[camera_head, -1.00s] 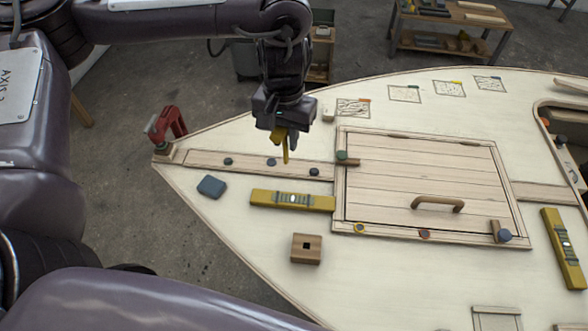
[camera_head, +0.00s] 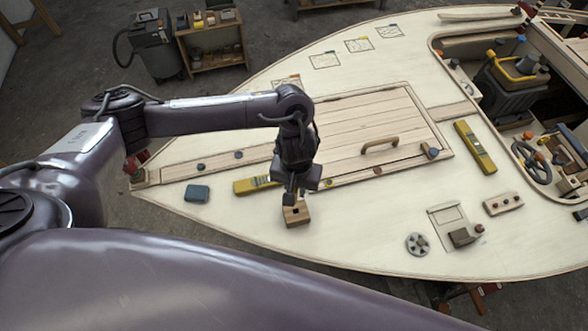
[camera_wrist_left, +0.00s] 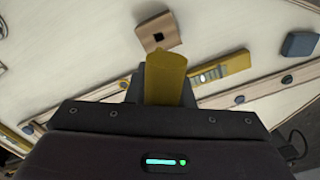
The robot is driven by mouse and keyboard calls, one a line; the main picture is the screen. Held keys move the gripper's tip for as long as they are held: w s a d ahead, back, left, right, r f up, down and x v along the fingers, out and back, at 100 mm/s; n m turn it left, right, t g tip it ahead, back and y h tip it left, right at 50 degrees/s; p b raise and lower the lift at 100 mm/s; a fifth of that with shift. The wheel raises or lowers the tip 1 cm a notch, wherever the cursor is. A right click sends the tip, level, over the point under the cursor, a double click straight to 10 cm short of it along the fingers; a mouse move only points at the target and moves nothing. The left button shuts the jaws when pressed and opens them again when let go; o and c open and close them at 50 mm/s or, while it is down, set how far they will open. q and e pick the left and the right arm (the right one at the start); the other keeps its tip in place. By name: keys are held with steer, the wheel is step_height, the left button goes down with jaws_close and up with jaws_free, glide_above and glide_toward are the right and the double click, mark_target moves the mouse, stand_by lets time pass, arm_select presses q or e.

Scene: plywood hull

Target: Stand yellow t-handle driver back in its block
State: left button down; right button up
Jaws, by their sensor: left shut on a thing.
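My left gripper (camera_head: 294,194) is shut on the yellow t-handle driver (camera_wrist_left: 165,76), whose yellow part shows between the jaws in the left wrist view. In the head view the gripper hides most or all of the driver. The wooden block (camera_head: 297,216) stands on the deck, just below the gripper in the picture. In the left wrist view the block (camera_wrist_left: 150,28) shows its dark square hole uncovered, beyond the end of the yellow part. The gap between driver and block is hard to judge. My right gripper is not in view.
A yellow level (camera_head: 252,185) lies beside the block, and a blue-grey box (camera_head: 197,193) lies further left. The hatch with a wooden handle (camera_head: 379,146) is behind. A grey round part (camera_head: 418,244) lies to the right. Deck in front of the block is clear.

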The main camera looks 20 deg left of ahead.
arm_select(q)
steer(key=shift+w+d+f+b, duration=0.1)
steer(key=shift+f+b, duration=0.3)
steer(key=shift+f, duration=0.3)
steer(key=shift+f+b, duration=0.5)
steer(key=shift+f, duration=0.2)
step_height(320, 180, down, 3)
steer(key=b, duration=0.3)
steer(key=shift+r, duration=0.1)
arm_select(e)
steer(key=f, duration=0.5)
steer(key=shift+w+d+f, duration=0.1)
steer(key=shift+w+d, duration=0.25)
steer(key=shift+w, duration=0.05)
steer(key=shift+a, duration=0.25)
arm_select(q)
steer(key=shift+p, duration=0.4)
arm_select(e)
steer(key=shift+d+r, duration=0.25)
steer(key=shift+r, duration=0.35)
arm_select(q)
steer(key=shift+p, duration=0.6)
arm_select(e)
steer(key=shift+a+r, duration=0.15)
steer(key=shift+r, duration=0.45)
arm_select(q)
steer(key=shift+f+b, duration=0.6)
steer(key=shift+f, duration=0.5)
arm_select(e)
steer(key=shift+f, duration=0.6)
